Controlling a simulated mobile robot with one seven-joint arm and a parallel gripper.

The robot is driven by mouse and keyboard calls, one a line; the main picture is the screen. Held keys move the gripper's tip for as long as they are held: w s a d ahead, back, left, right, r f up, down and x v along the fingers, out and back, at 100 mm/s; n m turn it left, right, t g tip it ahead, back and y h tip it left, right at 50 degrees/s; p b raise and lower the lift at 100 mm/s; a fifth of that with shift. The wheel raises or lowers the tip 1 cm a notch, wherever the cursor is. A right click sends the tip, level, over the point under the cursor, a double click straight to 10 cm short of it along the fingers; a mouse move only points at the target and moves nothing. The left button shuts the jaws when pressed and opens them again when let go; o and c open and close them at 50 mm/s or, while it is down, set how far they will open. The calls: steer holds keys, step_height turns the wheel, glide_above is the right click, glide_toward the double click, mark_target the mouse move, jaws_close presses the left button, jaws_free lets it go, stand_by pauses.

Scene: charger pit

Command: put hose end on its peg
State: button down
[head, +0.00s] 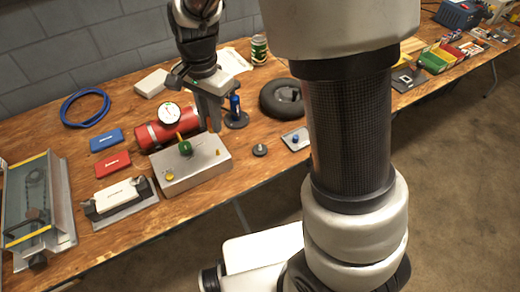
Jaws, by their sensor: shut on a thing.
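I cannot pick out the hose end for sure. A blue upright piece (235,103) on a round black base stands just right of the fingers. A small dark peg-like piece on a round base (260,150) stands further right and nearer. I cannot tell which of these is the hose end's peg. A blue hose coil (84,108) lies at the left.
The grey box (192,170) with a green knob and the red tank (167,133) with a gauge are close to my gripper. My arm hides part of the bench.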

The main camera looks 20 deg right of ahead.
steer(key=d+f+p, duration=0.1)
steer(key=d+f, duration=0.1)
steer(key=d, duration=0.2)
steer(key=w+d+f+p, duration=0.1)
steer(key=d+f, duration=0.2)
steer(key=d, duration=0.1)
steer(key=w+d+f, duration=0.1)
steer(key=d+f, duration=0.1)
steer(key=d, duration=0.3)
steer(key=shift+f+p, duration=0.15)
steer(key=shift+p, duration=0.25)
steer(key=b, duration=0.4)
glide_above(260, 146)
steer(key=shift+f, duration=2.25)
steer(key=shift+f+b, duration=0.8)
steer(key=shift+f, duration=0.6)
steer(key=c, duration=1.5)
jaws_free()
steer(key=shift+c, duration=0.2)
step_height(260, 146, up, 18)
steer(key=p, duration=0.4)
steer(key=shift+f, duration=0.25)
